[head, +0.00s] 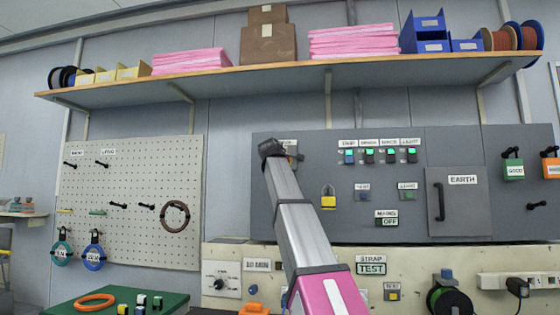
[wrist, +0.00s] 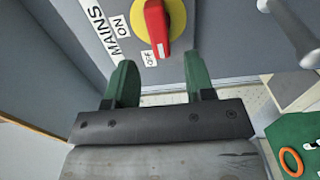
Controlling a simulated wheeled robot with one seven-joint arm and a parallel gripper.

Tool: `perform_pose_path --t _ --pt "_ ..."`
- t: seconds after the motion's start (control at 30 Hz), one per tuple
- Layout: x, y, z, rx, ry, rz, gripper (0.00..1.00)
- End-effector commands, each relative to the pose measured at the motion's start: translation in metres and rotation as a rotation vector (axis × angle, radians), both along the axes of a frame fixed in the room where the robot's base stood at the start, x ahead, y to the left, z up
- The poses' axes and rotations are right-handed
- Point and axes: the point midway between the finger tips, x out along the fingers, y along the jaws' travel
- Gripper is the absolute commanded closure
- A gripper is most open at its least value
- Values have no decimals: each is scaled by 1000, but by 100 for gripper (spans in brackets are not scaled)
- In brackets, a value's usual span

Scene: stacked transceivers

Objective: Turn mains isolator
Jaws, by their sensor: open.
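The mains isolator is a red handle (wrist: 157,28) on a round yellow plate (wrist: 176,20), cut off by the top edge of the wrist view. A white MAINS label with ON and OFF markings (wrist: 110,22) is beside it on the left. The handle's lower end lies close to the OFF marking. My gripper (wrist: 160,72) is open, its two green fingers apart just below the handle and not around it. Nothing is between them. In the head view my forearm and wrist hide the isolator, and the gripper's fingers do not show.
A grey panel (head: 320,225) carries several lit switches, a yellow padlock (head: 328,200) and a display reading MAINS OFF (head: 387,218). An EARTH door (head: 460,205) with a black handle is at right. A loaded shelf (head: 330,67) runs above. A pegboard (head: 140,190) is at left.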

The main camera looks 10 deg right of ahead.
Motion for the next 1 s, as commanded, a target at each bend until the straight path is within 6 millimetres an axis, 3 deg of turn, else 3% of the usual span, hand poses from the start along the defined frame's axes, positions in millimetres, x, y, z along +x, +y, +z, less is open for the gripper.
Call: perform_pose_path --t 0.1,0.3,1.0 --pt "-24 7 -2 0 -1 1 51" --pt "-44 14 -1 0 0 1 51" --pt "-45 15 0 -1 0 0 51"
